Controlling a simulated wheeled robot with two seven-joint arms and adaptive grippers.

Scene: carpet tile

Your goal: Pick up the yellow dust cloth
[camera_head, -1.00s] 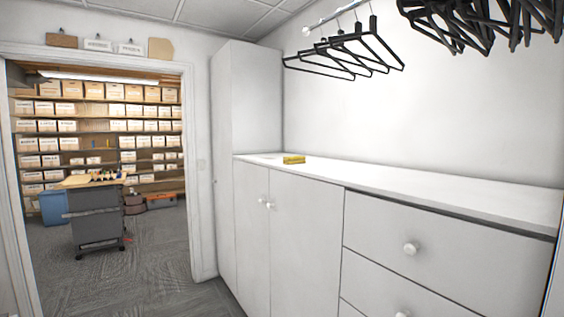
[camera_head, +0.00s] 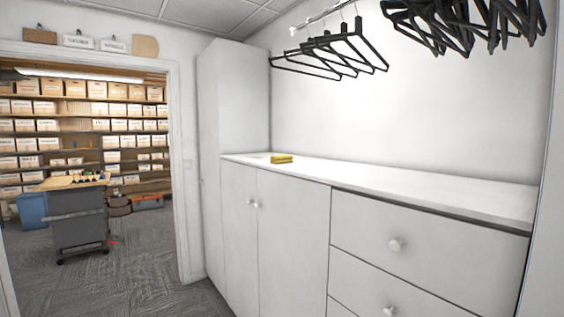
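The yellow dust cloth (camera_head: 282,159) lies as a small folded stack on the white counter top (camera_head: 400,183), near its far left end, close to the tall white cabinet. It is some distance ahead of me. Neither of my grippers shows in the head view.
White cupboard doors (camera_head: 290,232) and drawers (camera_head: 425,250) are below the counter. Black hangers (camera_head: 335,50) hang from a rail above it. At left, a doorway opens to a room with box-filled shelves (camera_head: 85,120) and a grey cart (camera_head: 78,225). Carpet before the doorway is clear.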

